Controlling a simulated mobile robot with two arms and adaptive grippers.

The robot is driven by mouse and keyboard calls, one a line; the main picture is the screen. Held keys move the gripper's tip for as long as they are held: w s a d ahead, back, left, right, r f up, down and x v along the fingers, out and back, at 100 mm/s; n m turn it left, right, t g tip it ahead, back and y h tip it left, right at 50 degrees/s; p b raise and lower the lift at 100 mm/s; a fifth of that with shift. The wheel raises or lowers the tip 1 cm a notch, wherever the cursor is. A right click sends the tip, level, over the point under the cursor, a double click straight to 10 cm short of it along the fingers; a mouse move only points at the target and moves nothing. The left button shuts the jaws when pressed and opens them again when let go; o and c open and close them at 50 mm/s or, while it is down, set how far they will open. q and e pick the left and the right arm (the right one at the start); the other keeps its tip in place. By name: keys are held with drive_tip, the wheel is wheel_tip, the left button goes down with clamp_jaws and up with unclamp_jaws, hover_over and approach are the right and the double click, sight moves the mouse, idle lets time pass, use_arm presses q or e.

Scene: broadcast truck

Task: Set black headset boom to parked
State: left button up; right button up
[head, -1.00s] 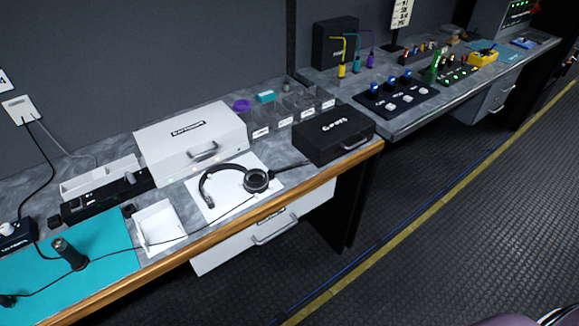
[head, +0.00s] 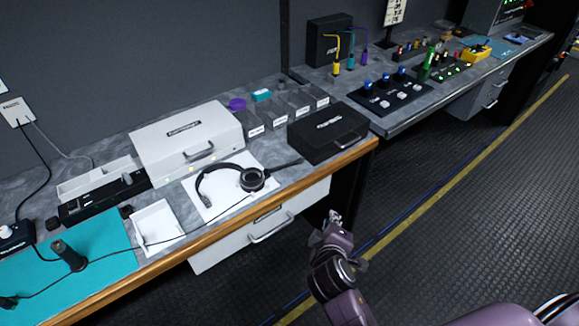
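The black headset (head: 252,180) lies on a white sheet (head: 212,208) on the near bench. Its headband (head: 205,177) curves to the left, and a round ear cup faces up. A thin dark boom (head: 286,166) appears to stick out from the ear cup to the right, toward the black case. A thin cable runs left from the headset across the bench. My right gripper (head: 337,220) is in front of the bench edge, to the right of and below the headset, apart from it. Its finger opening is too small to judge. My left gripper is out of view.
A black case (head: 328,133) stands right of the headset and a white case (head: 187,142) behind it. A white tray (head: 158,226) and a teal mat (head: 95,258) lie to the left. The wooden bench edge (head: 220,232) runs in front. The aisle floor is clear.

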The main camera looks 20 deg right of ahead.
sight(290, 164)
drive_tip(key=w+a+r+n+t, duration=0.55)
drive_tip(key=w+a+n, duration=0.25)
drive_tip(key=w, duration=0.3)
drive_tip(key=shift+y, duration=0.6)
drive_tip(key=x, duration=0.7)
drive_tip(key=shift+w+d+r, duration=0.1)
drive_tip(key=shift+w+r, duration=0.05)
drive_tip(key=shift+r, duration=0.15)
clamp_jaws()
drive_tip(key=shift+d+p, duration=0.1)
drive_tip(key=shift+p, duration=0.3)
